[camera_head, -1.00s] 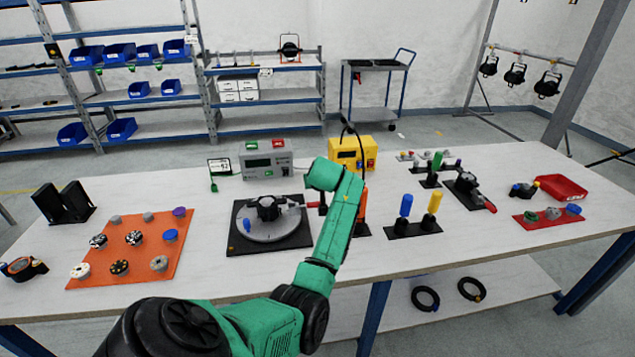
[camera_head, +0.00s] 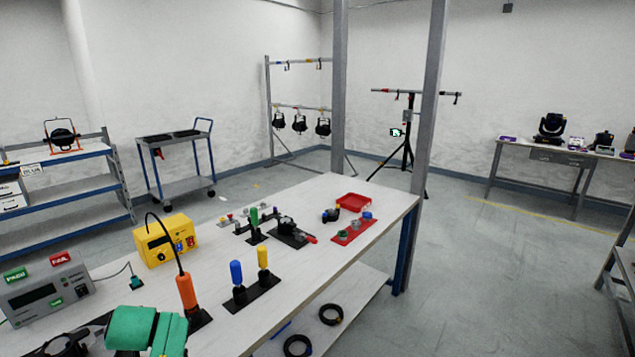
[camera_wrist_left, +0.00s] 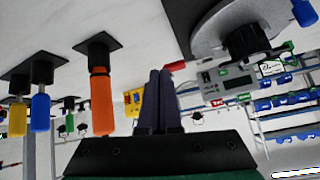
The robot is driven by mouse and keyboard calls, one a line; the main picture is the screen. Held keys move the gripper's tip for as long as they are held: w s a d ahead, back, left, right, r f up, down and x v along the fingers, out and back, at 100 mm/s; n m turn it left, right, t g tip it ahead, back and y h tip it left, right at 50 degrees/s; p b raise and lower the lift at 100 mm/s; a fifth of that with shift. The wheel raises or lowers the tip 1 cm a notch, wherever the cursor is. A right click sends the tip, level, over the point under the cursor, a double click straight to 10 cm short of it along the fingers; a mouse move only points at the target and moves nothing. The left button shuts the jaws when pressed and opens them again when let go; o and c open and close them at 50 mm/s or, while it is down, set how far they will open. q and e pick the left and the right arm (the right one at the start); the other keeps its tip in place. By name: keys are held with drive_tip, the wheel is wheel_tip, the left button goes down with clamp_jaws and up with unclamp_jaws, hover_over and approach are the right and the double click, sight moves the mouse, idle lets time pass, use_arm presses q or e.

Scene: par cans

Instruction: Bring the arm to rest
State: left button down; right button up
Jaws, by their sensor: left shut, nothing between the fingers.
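My left arm's green link (camera_head: 148,330) shows at the bottom left of the head view, over the near part of the table (camera_head: 330,225). My left gripper (camera_wrist_left: 160,74) is in the left wrist view, which is upside down. Its two dark fingers are together with nothing between them. It is apart from the orange-handled tool (camera_wrist_left: 101,100) and the round black fixture (camera_wrist_left: 245,40). In the head view the gripper itself is out of sight. My right gripper is in neither view.
On the table stand a yellow box (camera_head: 165,240), a grey tester (camera_head: 45,295), blue (camera_head: 236,272) and yellow (camera_head: 263,257) handled tools, and a red tray (camera_head: 353,201). A grey post (camera_head: 427,110) stands beyond the table's right end. The floor on the right (camera_head: 490,280) is clear.

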use_arm(q)
drive_tip(key=s+d+f+m+g+h, duration=0.1)
drive_tip(key=s+d+f+m+h, duration=0.3)
drive_tip(key=s+d, duration=0.65)
drive_tip(key=s+d+f+m+g+h, duration=0.1)
drive_tip(key=s+d+f+m+h, duration=0.3)
drive_tip(key=s+d, duration=0.6)
wheel_tip(320, 180, down, 24)
drive_tip(key=s+d+m+g+y, duration=0.1)
drive_tip(key=s+m+g, duration=0.1)
drive_tip(key=s+a+f+g, duration=0.1)
drive_tip(key=s+a+f, duration=0.1)
drive_tip(key=s+f, duration=1.2)
drive_tip(key=shift+s+a+y, duration=0.3)
drive_tip(key=shift+s+a, duration=0.05)
drive_tip(key=shift+s, duration=0.75)
drive_tip(key=shift+f, duration=0.1)
